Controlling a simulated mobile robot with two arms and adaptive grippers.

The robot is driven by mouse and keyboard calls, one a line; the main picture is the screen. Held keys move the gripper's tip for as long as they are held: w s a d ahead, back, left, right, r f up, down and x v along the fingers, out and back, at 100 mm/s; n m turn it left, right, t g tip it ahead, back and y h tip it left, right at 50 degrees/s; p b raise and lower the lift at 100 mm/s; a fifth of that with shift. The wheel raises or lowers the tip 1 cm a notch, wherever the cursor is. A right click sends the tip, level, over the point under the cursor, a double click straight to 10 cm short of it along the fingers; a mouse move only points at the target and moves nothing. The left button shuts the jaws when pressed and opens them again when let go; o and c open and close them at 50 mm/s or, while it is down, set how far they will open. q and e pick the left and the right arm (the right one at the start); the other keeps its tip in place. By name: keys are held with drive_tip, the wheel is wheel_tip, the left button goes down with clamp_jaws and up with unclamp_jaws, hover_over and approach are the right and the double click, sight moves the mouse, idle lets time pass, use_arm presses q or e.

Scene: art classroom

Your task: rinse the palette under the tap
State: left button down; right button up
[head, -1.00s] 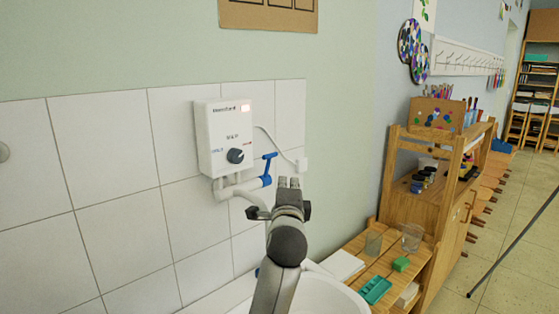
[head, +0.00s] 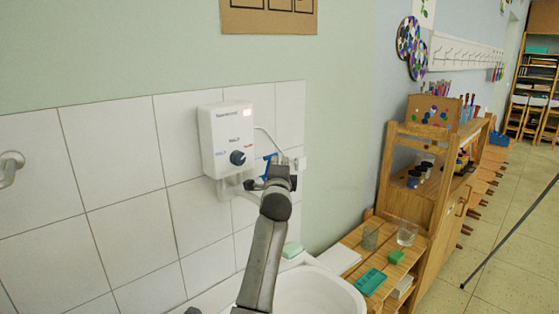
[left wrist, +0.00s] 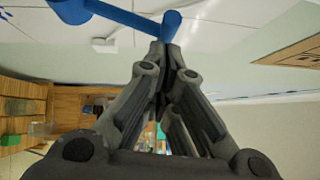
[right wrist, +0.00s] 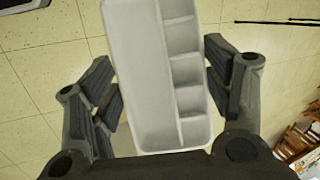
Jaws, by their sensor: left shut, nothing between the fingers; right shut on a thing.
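The tap is a white heater box (head: 227,140) on the tiled wall with a blue lever (head: 268,168) on the pipe below it. My left gripper (head: 280,168) is shut and empty, close beside the lever, and partly hides it. In the left wrist view the blue lever (left wrist: 115,17) lies just beyond the shut fingertips (left wrist: 165,48); I cannot tell whether they touch. The palette (right wrist: 150,75) is white with one long well and several small ones. My right gripper (right wrist: 165,90) is shut on it across its width. No water shows; the spout is mostly hidden.
The white sink (head: 320,290) lies below the tap, with pale green soap (head: 292,249) on its rim. A low wooden shelf (head: 345,243) on the right holds glasses, a green tray (head: 370,282) and a green sponge (head: 396,257).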

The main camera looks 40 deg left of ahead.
drive_tip(key=shift+w, duration=0.1)
use_arm(q)
drive_tip(key=shift+w, duration=0.1)
use_arm(e)
drive_tip(key=shift+d+r, duration=0.1)
drive_tip(key=shift+r, duration=0.15)
wheel_tip(320, 180, up, 2)
drive_tip(key=p, duration=0.2)
drive_tip(key=shift+r+p, duration=0.1)
drive_tip(key=shift+p, duration=0.3)
drive_tip(key=shift+r, duration=0.2)
use_arm(q)
drive_tip(key=a+r, duration=0.2)
drive_tip(key=a, duration=0.1)
drive_tip(key=shift+a, duration=0.25)
drive_tip(key=shift+w+d, duration=0.1)
drive_tip(key=shift+w, duration=0.05)
use_arm(e)
drive_tip(key=shift+f, duration=0.15)
